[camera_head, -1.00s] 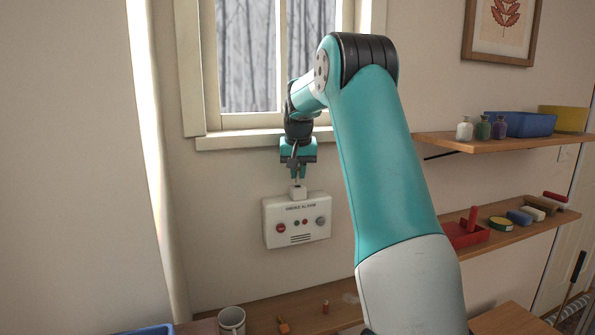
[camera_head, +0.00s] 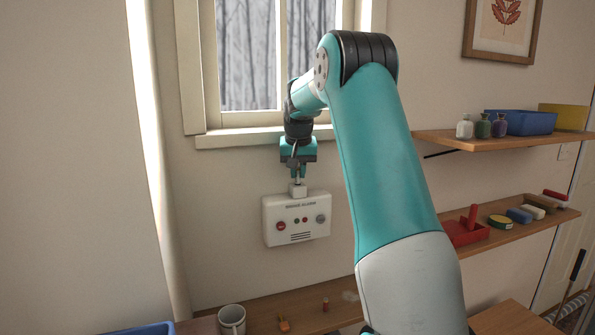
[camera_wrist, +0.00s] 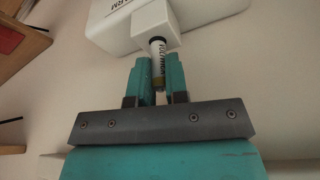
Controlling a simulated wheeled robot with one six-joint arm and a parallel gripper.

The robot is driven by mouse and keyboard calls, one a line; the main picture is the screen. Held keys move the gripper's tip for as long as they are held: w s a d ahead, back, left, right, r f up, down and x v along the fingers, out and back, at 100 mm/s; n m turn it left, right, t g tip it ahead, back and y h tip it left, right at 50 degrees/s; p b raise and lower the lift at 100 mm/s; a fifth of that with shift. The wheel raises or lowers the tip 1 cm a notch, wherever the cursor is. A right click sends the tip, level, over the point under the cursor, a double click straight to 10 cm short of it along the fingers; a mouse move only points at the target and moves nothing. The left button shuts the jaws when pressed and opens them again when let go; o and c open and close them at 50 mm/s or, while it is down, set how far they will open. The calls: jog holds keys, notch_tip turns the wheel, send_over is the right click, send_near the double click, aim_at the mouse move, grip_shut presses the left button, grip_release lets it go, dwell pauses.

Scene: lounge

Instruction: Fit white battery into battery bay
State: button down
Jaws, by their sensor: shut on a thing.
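My gripper (camera_head: 297,171) points down above the smoke alarm (camera_head: 296,228), a white box on the wall with red, green and grey round parts. It also shows in the wrist view (camera_wrist: 159,82), shut on the white battery (camera_wrist: 158,66). The battery has a white body with dark print, a dark band at its far end and a yellowish band near the fingers. Its far end is at the mouth of the battery bay (camera_wrist: 150,25), a white block on top of the alarm (camera_head: 298,190). I cannot tell how deep the end sits inside.
A wooden shelf below the alarm holds a mug (camera_head: 231,319) and small objects (camera_head: 284,324). Shelves at the right hold bottles (camera_head: 482,128), a blue bin (camera_head: 521,123) and a red tray (camera_head: 465,233). The window sill (camera_head: 255,137) is behind my wrist.

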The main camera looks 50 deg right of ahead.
aim_at(299, 195)
jog(key=shift+f+b, duration=0.5)
jog(key=shift+f, duration=0.3)
jog(key=shift+s+f+p, duration=0.15)
jog(key=shift+f+p, duration=0.25)
dwell(1.0)
jog(key=shift+s+a+f+b, duration=0.1)
jog(key=shift+s+f+b, duration=0.1)
jog(key=shift+f+b, duration=0.65)
dwell(0.8)
jog(key=shift+w+r+p, duration=0.15)
jog(key=shift+r+p, duration=0.6)
jog(key=shift+p, duration=0.9)
jog(key=shift+r, duration=1.15)
jog(key=shift+w+r+p, duration=0.25)
jog(key=shift+r+p, duration=0.05)
jog(key=shift+p, duration=0.1)
jog(key=shift+f+b, duration=0.65)
jog(key=shift+f, duration=0.35)
